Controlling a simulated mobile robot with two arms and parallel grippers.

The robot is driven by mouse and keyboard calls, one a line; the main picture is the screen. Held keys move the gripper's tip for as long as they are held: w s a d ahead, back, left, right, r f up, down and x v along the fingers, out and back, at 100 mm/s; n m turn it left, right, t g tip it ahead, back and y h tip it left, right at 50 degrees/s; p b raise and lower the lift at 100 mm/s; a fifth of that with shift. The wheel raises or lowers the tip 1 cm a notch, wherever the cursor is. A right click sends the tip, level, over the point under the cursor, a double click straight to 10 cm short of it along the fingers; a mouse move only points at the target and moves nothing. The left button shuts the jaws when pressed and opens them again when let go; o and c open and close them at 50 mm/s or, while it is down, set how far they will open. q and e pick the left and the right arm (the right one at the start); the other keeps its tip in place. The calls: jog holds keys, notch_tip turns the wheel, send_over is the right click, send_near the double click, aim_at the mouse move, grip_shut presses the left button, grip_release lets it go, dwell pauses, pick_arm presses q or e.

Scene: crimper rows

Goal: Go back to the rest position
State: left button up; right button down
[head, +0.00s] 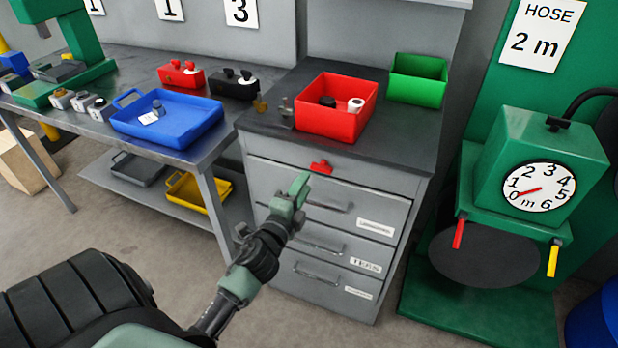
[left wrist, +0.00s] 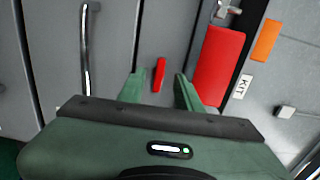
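My left gripper (head: 298,192) is in front of the grey drawer cabinet (head: 270,185), near the top drawer. In the left wrist view its two green fingers (left wrist: 159,88) stand apart, with nothing held between them. A small red piece (head: 321,167) is at the upper front of the cabinet, just beyond the gripper. It shows in the left wrist view (left wrist: 160,75) in the gap between the fingers, seemingly farther off. My right gripper is in neither view.
On the cabinet are a red bin (head: 328,122) with a black and a white item, and a green bin (head: 418,90). A workbench with a blue tray (head: 180,132) stands left. A green hose machine (head: 530,150) with a dial stands right. Open floor lies in front.

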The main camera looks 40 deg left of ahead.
pick_arm(q)
jog(key=shift+s+d, duration=0.1)
jog(key=shift+s, duration=0.55)
